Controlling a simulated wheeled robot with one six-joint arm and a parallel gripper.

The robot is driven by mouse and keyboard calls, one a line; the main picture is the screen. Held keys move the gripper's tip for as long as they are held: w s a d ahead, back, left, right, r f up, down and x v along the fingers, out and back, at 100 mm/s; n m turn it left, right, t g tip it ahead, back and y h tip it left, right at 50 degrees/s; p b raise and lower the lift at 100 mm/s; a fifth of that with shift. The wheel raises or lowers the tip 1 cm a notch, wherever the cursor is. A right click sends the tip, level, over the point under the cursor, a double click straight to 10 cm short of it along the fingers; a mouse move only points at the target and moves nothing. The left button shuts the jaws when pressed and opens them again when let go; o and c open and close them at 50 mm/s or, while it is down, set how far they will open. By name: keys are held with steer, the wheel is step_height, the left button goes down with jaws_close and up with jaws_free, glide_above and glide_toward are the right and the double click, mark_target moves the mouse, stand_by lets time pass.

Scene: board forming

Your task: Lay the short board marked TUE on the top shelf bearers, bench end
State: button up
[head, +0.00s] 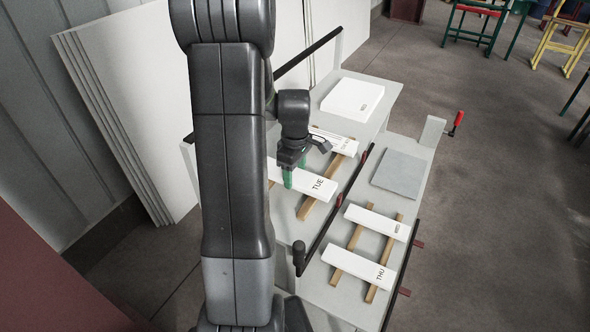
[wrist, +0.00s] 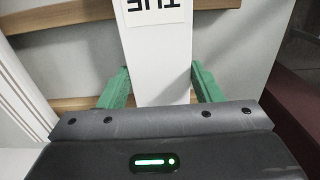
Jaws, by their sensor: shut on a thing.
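The white short board marked TUE (head: 318,186) is in my gripper (head: 288,180), its label to the right in the head view. In the wrist view the green fingertips (wrist: 160,88) stand on either side of the TUE board (wrist: 155,50). The board lies across or just above the wooden bearers on the upper shelf; one bearer (head: 308,208) shows beside it in the head view. Wooden bearers (wrist: 80,103) also pass beneath it in the wrist view. I cannot tell whether it touches them. My arm hides the board's left part in the head view.
Another labelled white board (head: 338,141) lies behind on the same shelf, partly hidden. A white block (head: 352,98) is at the far end. The lower shelf at right holds a THU board (head: 355,266), another board (head: 378,222) and a grey slab (head: 400,172). Dark rails edge the shelves.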

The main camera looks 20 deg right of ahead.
steer(key=shift+f, duration=0.5)
steer(key=shift+f+b, duration=0.35)
steer(key=shift+b, duration=0.1)
steer(key=o, duration=1.6)
steer(key=shift+c, duration=0.2)
steer(key=shift+r, duration=0.2)
step_height(320, 180, up, 14)
steer(key=shift+f+b, duration=0.2)
steer(key=shift+b, duration=0.25)
step_height(320, 180, down, 14)
steer(key=shift+r+p, duration=0.15)
steer(key=shift+p, duration=0.45)
steer(key=shift+r, duration=0.1)
